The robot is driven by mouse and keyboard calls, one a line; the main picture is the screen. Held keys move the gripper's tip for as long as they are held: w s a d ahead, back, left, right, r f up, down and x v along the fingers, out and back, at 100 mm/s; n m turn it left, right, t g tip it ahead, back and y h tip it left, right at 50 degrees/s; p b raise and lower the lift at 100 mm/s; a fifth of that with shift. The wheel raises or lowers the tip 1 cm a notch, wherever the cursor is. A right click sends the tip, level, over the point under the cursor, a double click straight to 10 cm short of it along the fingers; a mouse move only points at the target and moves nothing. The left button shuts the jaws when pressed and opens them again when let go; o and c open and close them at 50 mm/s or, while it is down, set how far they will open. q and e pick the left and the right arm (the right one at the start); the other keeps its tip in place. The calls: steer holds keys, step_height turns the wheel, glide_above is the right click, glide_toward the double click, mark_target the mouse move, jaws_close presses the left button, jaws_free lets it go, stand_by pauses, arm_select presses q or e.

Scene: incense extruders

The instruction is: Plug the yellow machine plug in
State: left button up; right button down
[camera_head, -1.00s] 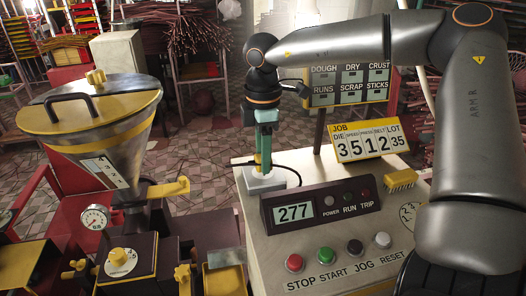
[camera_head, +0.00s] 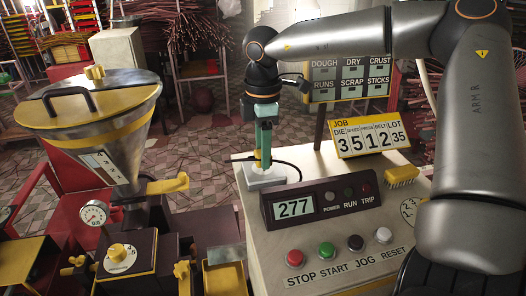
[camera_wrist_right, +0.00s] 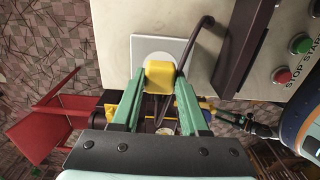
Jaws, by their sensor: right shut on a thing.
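My right gripper (camera_head: 263,160) points down over the left back corner of the cream console, its green fingers just above the pale square socket plate (camera_head: 262,181). It is shut on the yellow plug (camera_wrist_right: 159,76), which shows between the fingertips in the right wrist view. There the plug covers the lower part of the round white face on the socket plate (camera_wrist_right: 185,46). I cannot tell whether the plug's pins are in the socket. A dark cord (camera_head: 287,163) curves from the fingertips to the right.
A display box (camera_head: 318,200) reading 277 stands right of the socket, with several buttons in front. A yellow job sign (camera_head: 368,137) and a yellow brush (camera_head: 401,176) are behind it. A hopper machine (camera_head: 90,110) stands left.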

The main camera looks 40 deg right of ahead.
steer(key=shift+b, duration=0.6)
stand_by(1.4)
steer(key=shift+f+b, duration=0.6)
steer(key=shift+b, duration=0.05)
steer(key=shift+c, duration=1.7)
jaws_free()
steer(key=shift+r, duration=0.1)
step_height(320, 180, up, 12)
steer(key=shift+r, duration=0.2)
